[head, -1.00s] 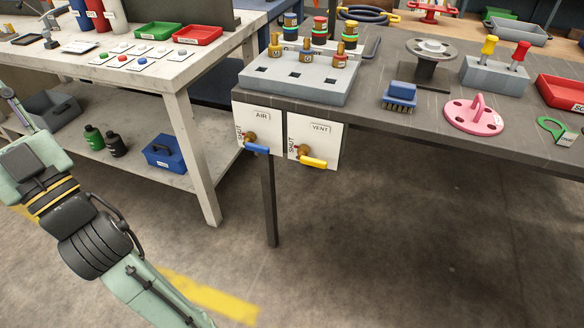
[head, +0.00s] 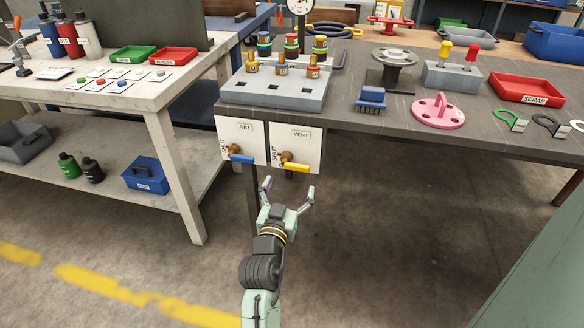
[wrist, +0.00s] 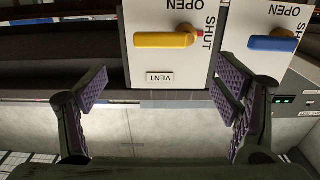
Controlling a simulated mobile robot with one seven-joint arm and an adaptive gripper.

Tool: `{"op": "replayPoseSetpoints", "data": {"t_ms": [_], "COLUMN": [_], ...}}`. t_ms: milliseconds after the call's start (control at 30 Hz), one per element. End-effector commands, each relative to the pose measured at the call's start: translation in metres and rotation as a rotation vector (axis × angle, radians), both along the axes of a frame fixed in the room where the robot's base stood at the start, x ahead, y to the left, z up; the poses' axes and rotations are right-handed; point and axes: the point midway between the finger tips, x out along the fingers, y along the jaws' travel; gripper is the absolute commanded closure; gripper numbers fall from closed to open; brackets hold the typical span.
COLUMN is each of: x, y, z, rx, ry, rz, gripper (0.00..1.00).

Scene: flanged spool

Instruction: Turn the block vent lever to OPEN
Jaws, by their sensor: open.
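The vent lever (head: 295,167) is a yellow handle on a brass valve, on a white VENT panel (head: 303,137) hanging from the dark bench's front. The handle lies level, pointing right from its pivot in the head view. The wrist view shows the yellow lever (wrist: 165,40), upside-down VENT lettering, OPEN above the handle and SHUT to its right. My gripper (head: 288,188) is open and empty, just below and in front of the VENT panel. In the wrist view, my fingers (wrist: 162,88) are spread apart, with the lever beyond them and not visibly touched.
The AIR panel (head: 239,138) with its blue lever (head: 241,158) is directly left of the VENT panel. A dark bench leg stands below the panels. The grey block (head: 275,89) sits on the bench above. The floor to the right under the bench is clear.

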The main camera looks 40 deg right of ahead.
Motion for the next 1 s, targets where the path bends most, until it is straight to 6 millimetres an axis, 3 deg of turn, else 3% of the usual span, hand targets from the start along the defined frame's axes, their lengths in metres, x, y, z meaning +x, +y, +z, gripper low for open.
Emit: {"op": "replayPoseSetpoints", "data": {"t_ms": [200, 400, 833, 1000], "x": [0.029, 0.048, 0.056, 0.056], "y": [-0.034, -0.056, -0.064, -0.064], "z": [0.004, 0.003, 0.001, 0.001], "rx": [-0.002, -0.001, -0.002, -0.002], "ry": [-0.001, -0.001, -0.001, -0.001], "rz": [0.0, 0.002, 0.003, 0.003], "gripper": [0.18, 0.18, 0.18, 0.28]}}
